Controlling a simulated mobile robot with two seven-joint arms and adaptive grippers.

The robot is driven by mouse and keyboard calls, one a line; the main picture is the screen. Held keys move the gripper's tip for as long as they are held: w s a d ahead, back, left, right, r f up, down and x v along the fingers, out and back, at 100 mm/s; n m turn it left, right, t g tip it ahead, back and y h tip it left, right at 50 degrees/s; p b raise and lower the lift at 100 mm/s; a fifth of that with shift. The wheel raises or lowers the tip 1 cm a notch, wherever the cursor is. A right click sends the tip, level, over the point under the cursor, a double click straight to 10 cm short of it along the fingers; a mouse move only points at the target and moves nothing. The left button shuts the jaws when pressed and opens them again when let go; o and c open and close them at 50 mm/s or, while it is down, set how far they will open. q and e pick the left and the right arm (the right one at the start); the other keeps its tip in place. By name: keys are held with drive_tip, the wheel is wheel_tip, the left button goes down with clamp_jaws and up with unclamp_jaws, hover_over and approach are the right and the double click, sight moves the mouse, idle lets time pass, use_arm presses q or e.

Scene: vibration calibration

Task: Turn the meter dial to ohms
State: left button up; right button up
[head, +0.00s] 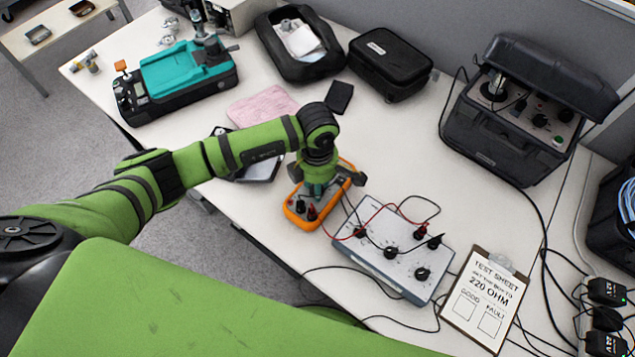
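The meter (292,213) has an orange case and lies on the white table left of the decade box, with dark plugs at its near end. My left gripper (318,192) points down over the middle of the meter. It covers the dial and most of the meter's face. I cannot see its fingertips clearly, nor whether they touch or hold the dial, and the dial's setting is hidden. My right gripper is not in view.
A grey box with several black knobs (395,243) is right of the meter, with red and black leads around it. A clipboard test sheet (484,297) reads 220 OHM. A teal and black device (185,75), black cases (391,62) and an open dark case (515,110) stand farther back.

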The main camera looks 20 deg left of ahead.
use_arm(q)
drive_tip(key=shift+d, duration=0.1)
drive_tip(key=shift+f+m+b, duration=0.2)
drive_tip(key=shift+m+b, duration=0.6)
drive_tip(key=shift+b, duration=0.25)
drive_tip(key=m+b, duration=0.3)
drive_tip(key=b, duration=0.1)
drive_tip(key=shift+s+f+m, duration=0.1)
drive_tip(key=shift+m, duration=0.3)
drive_tip(key=shift+s+m+b, duration=0.1)
drive_tip(key=shift+m+b, duration=1.2)
drive_tip(key=shift+b, duration=0.4)
drive_tip(key=o, duration=1.1)
drive_tip(key=shift+r, duration=0.2)
drive_tip(key=shift+o, duration=0.2)
